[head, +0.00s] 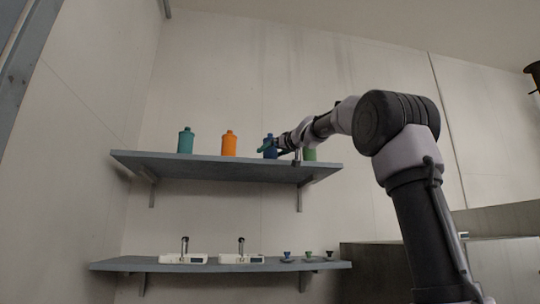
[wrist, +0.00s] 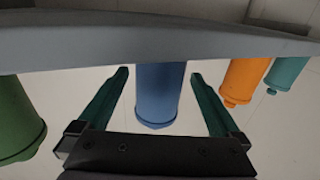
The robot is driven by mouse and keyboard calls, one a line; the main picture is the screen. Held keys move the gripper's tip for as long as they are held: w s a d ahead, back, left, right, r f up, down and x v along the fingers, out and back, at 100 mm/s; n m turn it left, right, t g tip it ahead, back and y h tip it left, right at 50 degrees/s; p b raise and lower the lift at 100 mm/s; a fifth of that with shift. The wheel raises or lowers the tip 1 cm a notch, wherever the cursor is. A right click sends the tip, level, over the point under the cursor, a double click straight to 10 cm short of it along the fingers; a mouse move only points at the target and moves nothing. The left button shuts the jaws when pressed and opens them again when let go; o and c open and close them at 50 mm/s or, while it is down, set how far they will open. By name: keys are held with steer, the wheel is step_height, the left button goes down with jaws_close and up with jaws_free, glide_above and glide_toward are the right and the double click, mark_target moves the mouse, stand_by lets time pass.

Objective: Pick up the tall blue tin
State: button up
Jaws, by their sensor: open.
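The tall blue tin (head: 269,142) stands on the upper shelf in the head view, partly hidden by my gripper (head: 273,148). The wrist view looks upside down, and there the blue tin (wrist: 160,95) shows between the two teal fingers of my gripper (wrist: 158,76). The fingers are open, one on each side of the tin, with a gap on both sides. The tin looks upright. My gripper is not closed on it.
On the upper shelf (head: 220,168) stand a teal bottle (head: 185,142), an orange bottle (head: 229,146) and a green one (head: 309,154) partly behind my arm.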

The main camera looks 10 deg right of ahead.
steer(key=shift+w+a, duration=0.2)
steer(key=shift+w, duration=0.35)
steer(key=c, duration=1.5)
